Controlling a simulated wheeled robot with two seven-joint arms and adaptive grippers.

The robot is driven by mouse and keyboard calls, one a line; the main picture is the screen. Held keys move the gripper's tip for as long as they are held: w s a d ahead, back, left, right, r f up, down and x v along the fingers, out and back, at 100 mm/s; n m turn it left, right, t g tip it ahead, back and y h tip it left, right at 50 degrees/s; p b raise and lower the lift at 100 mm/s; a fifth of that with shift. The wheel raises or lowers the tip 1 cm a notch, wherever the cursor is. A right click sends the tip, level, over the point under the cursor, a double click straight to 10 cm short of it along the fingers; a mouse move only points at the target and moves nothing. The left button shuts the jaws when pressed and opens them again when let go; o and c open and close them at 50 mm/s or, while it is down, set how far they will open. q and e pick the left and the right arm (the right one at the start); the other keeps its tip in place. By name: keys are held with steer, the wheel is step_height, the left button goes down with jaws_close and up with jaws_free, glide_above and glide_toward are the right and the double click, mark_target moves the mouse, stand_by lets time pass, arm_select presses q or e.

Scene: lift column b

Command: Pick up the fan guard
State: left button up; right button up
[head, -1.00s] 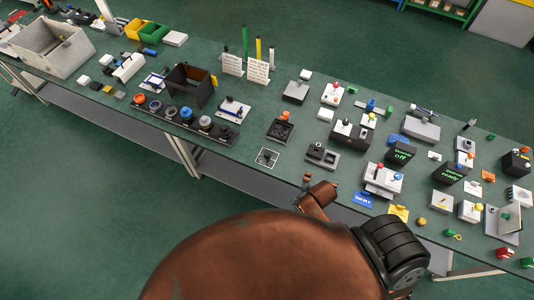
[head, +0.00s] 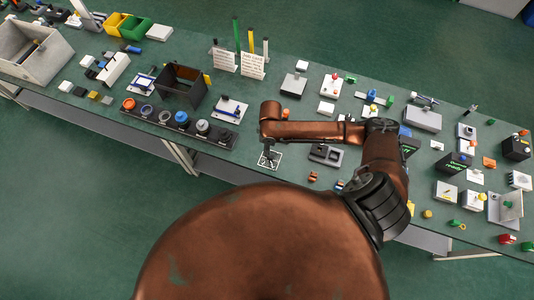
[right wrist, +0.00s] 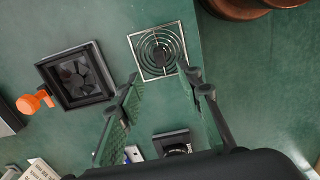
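The fan guard (right wrist: 159,50) is a thin square wire frame with concentric rings, lying flat on the green bench top near its edge in the right wrist view. It also shows in the head view (head: 274,162), partly hidden by my right gripper (head: 268,152). In the right wrist view my right gripper (right wrist: 161,76) is open, with nothing between its fingers. Its fingertips point toward the guard, and its right fingertip appears close to the guard's lower right corner. I cannot tell whether they touch. My left gripper is not in view.
A black square fan (right wrist: 78,75) lies left of the guard, with an orange part (right wrist: 34,101) beside it. Bare bench surrounds the guard.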

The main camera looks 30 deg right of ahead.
steer(key=shift+d+f, duration=0.1)
steer(key=shift+f, duration=0.35)
step_height(320, 180, down, 2)
steer(key=shift+s+f, duration=0.1)
steer(key=shift+f, duration=0.15)
step_height(320, 180, down, 4)
steer(key=shift+r, duration=0.2)
steer(key=shift+f, duration=0.3)
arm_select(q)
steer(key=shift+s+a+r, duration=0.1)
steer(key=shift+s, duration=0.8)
arm_select(e)
jaws_close()
